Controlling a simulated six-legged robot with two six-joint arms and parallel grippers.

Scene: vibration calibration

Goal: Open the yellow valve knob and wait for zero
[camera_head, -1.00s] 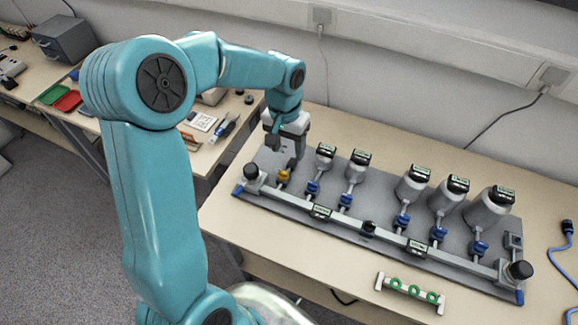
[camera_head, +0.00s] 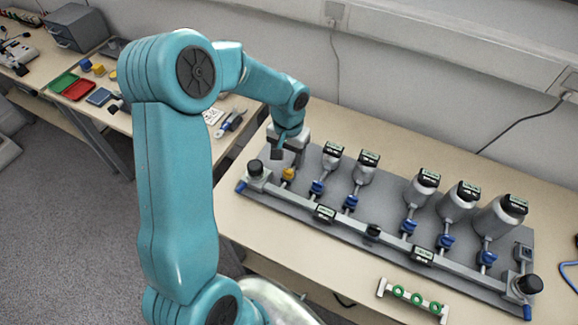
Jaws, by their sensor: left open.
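The yellow valve knob (camera_head: 288,174) sits near the left end of the grey manifold rig (camera_head: 380,205) on the wooden table. My left arm comes in from the left, and my left gripper (camera_head: 283,158) points down just above and beside the yellow knob. The gripper is open; whether a finger touches the knob is too small to tell. Several grey cylinders with dark displays, among them the rightmost one (camera_head: 500,216), stand along the rig, each with a blue knob, such as this blue knob (camera_head: 317,187). The display readings are not legible. My right gripper is not in view.
A white rack with green rings (camera_head: 413,298) lies in front of the rig. A side table at left holds a red tray (camera_head: 79,90), a green tray (camera_head: 63,82) and a grey box (camera_head: 76,27).

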